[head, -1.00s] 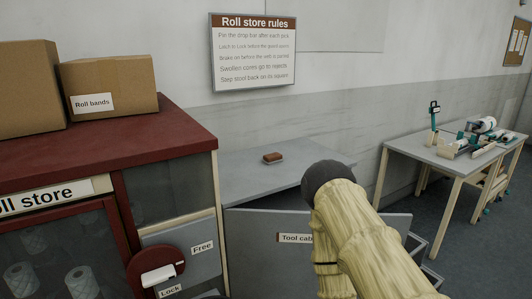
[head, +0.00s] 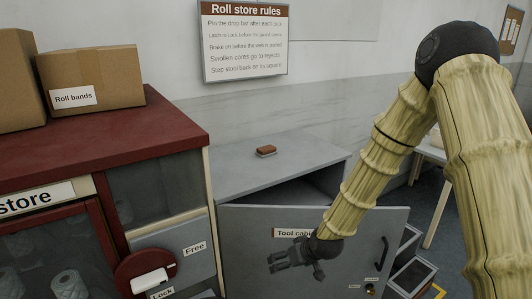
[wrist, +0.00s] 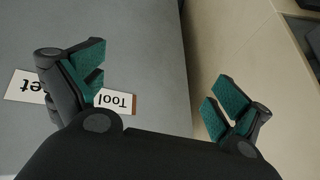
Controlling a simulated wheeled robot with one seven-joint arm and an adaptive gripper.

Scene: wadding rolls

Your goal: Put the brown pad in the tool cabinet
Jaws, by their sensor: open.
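The brown pad (head: 266,150) lies on the grey top of the tool cabinet (head: 240,172), in the head view. The cabinet's door (head: 350,222), labelled "Tool cabinet", stands partly open, with a dark gap between it and the cabinet top. My gripper (head: 274,262) is in front of the door, below and apart from the pad. In the wrist view my gripper (wrist: 158,92) is open and empty, its green finger pads wide apart. The door's label (wrist: 118,100) shows upside down beside the left finger. The pad is not in the wrist view.
The red-topped roll store (head: 100,143) stands at the left, with cardboard boxes (head: 97,78) on it and a lock handle (head: 150,280) on its front. Open drawers (head: 412,278) stick out right of the door. A table (head: 430,150) is partly hidden behind my arm.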

